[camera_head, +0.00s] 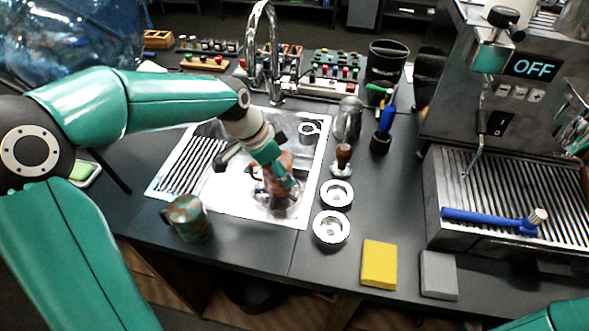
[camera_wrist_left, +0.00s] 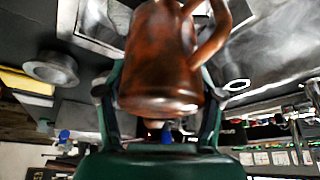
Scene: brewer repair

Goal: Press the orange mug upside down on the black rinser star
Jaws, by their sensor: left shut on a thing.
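My left gripper (camera_head: 277,170) is shut on the orange-brown mug (camera_head: 272,187) over the right part of the sink. In the left wrist view the mug (camera_wrist_left: 160,60) is between the two fingers (camera_wrist_left: 160,100), with its handle toward the upper right. I cannot tell clearly which way its mouth faces. The black rinser star is not clearly visible; the mug and gripper cover that part of the sink. My right gripper is out of view.
The metal sink (camera_head: 232,201) has a ribbed drain area at left and a tall faucet (camera_head: 262,45) behind. A mottled brown-green mug (camera_head: 188,219) stands at its front edge. Metal rings (camera_head: 331,229), a tamper (camera_head: 342,158) and a yellow sponge (camera_head: 379,264) are to the right.

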